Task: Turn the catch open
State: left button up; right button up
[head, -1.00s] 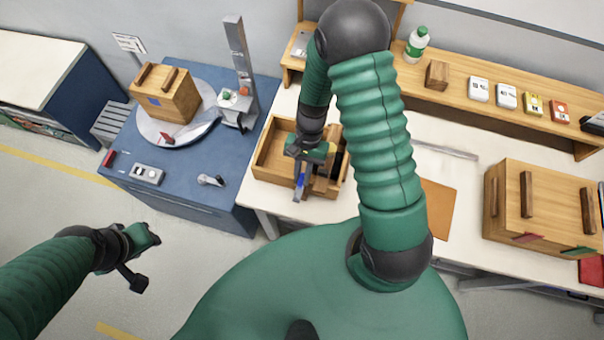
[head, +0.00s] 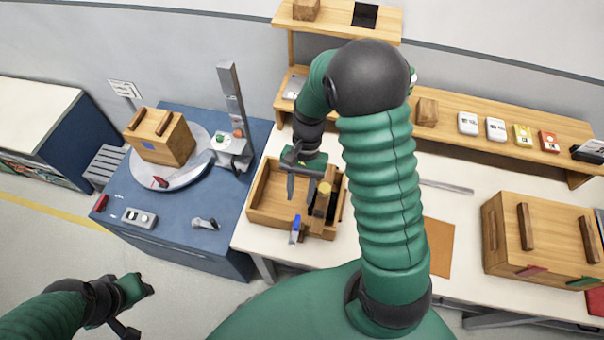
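My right gripper (head: 300,190) is over the open wooden tray (head: 258,212), with its two fingers apart and nothing between them. A small blue-topped piece (head: 296,226) stands at the tray's front wall, below and apart from the fingers. A red piece (head: 160,182) lies at the front of the round turntable, and a grey lever (head: 206,223) sits on the blue bench; I cannot tell which part is the catch. My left gripper (head: 136,292) is low at the left, away from the bench; its fingers are not clear.
A wooden box (head: 168,150) stands on the turntable (head: 196,176) on the blue bench (head: 180,242). A larger wooden box (head: 510,262) stands on the right of the white table. My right arm hides the table's middle.

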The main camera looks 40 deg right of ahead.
jog(key=v, duration=0.7)
jog(key=shift+r+b, duration=0.3)
jog(key=shift+r, duration=0.05)
jog(key=shift+d, duration=0.1)
